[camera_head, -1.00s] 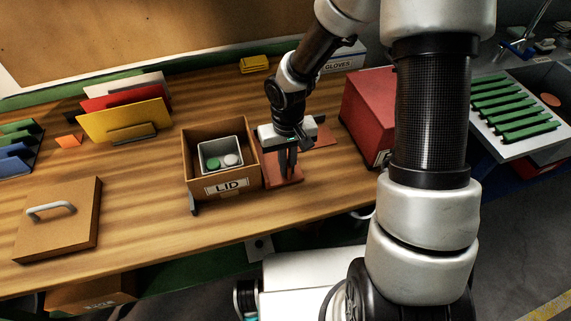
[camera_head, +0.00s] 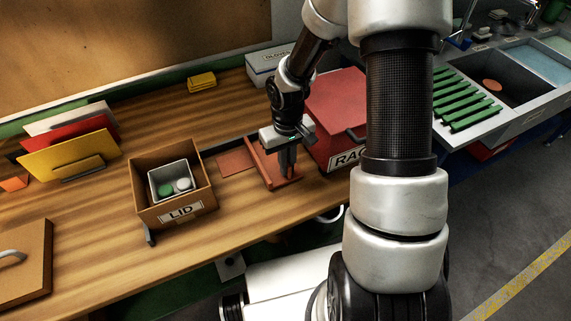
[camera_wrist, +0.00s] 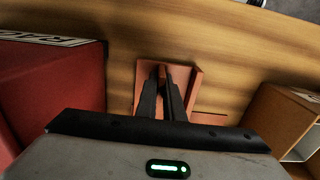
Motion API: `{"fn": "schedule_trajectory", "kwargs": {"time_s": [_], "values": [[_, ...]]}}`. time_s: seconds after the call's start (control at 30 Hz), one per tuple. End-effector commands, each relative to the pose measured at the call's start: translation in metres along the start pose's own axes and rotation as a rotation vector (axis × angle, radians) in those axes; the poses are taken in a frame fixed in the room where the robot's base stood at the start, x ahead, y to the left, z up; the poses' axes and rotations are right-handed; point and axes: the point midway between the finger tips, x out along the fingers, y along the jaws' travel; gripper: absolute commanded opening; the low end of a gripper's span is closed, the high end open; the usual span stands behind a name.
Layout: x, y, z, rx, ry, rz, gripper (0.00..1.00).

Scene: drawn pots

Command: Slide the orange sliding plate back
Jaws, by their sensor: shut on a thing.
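The orange sliding plate (camera_head: 262,166), reddish-orange with a raised edge along its left side, lies on the wooden bench between the open cardboard box and the red box. In the wrist view the plate (camera_wrist: 181,74) shows beyond and around my fingers. The fingers (camera_wrist: 166,98) also show in the wrist view. A flat reddish patch (camera_head: 236,162) lies on the bench just left of the plate.
The cardboard box labelled LID (camera_head: 181,213) holds a grey tray with a green and a white piece. The red box (camera_head: 338,100) stands close to the right of my gripper. A white gloves box (camera_head: 268,66) is behind. Bench in front is clear.

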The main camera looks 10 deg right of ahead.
Motion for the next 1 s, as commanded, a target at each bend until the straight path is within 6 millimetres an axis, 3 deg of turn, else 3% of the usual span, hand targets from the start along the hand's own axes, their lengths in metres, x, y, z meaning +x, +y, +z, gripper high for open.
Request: {"fn": "schedule_trajectory", "kwargs": {"time_s": [0.03,0.07,0.1,0.17,0.57,0.77,1.0], "values": [[-0.002,0.006,-0.002,0.004,0.005,0.007,0.00],[-0.002,0.006,-0.002,0.004,0.005,0.008,0.13],[-0.002,0.006,-0.002,0.004,0.005,0.008,0.20],[-0.001,0.006,-0.001,0.004,0.005,0.007,0.27],[-0.010,0.003,-0.002,0.002,0.006,0.005,0.27],[-0.048,0.004,-0.002,0.005,0.008,0.007,0.27],[-0.108,0.004,-0.002,0.004,0.009,0.008,0.27]]}}
